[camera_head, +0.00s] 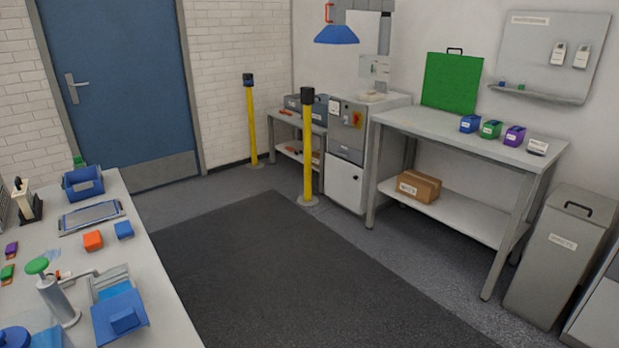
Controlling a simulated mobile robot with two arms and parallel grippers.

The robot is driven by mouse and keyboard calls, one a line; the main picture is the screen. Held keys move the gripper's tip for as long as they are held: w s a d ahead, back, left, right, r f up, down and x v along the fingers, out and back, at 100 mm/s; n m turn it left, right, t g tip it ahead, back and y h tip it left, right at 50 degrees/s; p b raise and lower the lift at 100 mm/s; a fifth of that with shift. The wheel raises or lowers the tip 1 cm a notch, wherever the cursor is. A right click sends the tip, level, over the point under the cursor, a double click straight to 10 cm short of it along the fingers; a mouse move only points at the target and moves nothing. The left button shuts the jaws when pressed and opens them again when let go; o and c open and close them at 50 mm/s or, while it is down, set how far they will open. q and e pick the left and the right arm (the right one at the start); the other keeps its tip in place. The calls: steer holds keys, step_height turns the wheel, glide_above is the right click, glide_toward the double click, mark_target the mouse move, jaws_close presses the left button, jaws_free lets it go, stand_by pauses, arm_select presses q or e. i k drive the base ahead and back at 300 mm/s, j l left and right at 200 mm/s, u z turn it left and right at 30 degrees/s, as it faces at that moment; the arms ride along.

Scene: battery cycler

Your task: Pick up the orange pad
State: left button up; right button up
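A small orange block, which looks like the orange pad (93,240), lies on the white table (150,270) at the left. A small blue block (124,230) lies just to its right, apart from it. Neither of my grippers shows in this view.
Around the pad are a blue bin (83,183), a press with a green knob (55,290) and a blue fixture (121,318). A grey bench (460,138), yellow posts (308,150) and a grey waste bin (561,255) stand across a clear dark floor mat (260,270).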

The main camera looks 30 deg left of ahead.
mark_target(93, 242)
steer(key=i+l, duration=0.15)
steer(key=i, duration=0.3)
steer(key=i+l+z, duration=0.1)
steer(key=i, duration=0.4)
steer(key=i+j+u, duration=0.15)
steer(key=i+u, duration=0.15)
steer(key=u, duration=0.15)
steer(key=i+u, duration=0.7)
steer(key=u, duration=0.15)
steer(key=i+l+u, duration=0.2)
steer(key=u, duration=0.25)
steer(key=i, duration=0.1)
